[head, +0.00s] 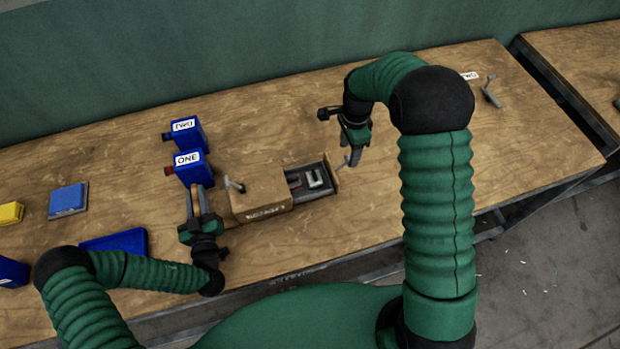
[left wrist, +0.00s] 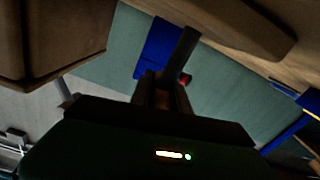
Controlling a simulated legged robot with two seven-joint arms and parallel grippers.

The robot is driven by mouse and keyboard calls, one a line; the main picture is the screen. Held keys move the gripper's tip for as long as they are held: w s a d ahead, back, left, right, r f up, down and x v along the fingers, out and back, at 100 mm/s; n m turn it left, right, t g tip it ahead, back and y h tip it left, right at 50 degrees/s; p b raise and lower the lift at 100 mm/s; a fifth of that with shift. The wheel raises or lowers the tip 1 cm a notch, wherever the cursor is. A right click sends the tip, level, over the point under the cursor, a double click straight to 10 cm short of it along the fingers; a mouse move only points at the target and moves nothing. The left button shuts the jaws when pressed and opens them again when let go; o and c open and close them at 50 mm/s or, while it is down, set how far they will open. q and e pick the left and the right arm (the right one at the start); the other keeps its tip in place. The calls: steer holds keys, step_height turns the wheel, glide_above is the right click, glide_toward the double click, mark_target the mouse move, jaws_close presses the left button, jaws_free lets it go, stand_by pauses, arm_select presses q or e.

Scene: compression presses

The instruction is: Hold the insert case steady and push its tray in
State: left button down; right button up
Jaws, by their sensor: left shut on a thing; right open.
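The insert case (head: 260,196) is a brown wooden block with a small grey lever on top, lying on the bench. Its dark tray (head: 318,190) sticks out from the right side, with pale and reddish pieces inside and a wooden front (head: 331,172). My left gripper (head: 197,194) is at the case's left side, shut on a brown part that I take to be the case's. Its fingers also show in the left wrist view (left wrist: 165,88), where the grip is dark and partly hidden. My right gripper (head: 349,160) is open beside the tray front; contact is unclear.
Blue boxes labelled ONE (head: 192,170) and TWO (head: 186,132) stand behind the left gripper. A blue block (head: 68,200), a yellow block (head: 11,213) and a flat blue piece (head: 120,242) lie left. A grey lever-like piece (head: 491,92) is far right. The bench right of the tray is mostly clear.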

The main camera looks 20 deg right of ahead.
mark_target(347, 160)
step_height(347, 160, down, 6)
steer(key=shift+r, duration=0.25)
jaws_close()
stand_by(0.3)
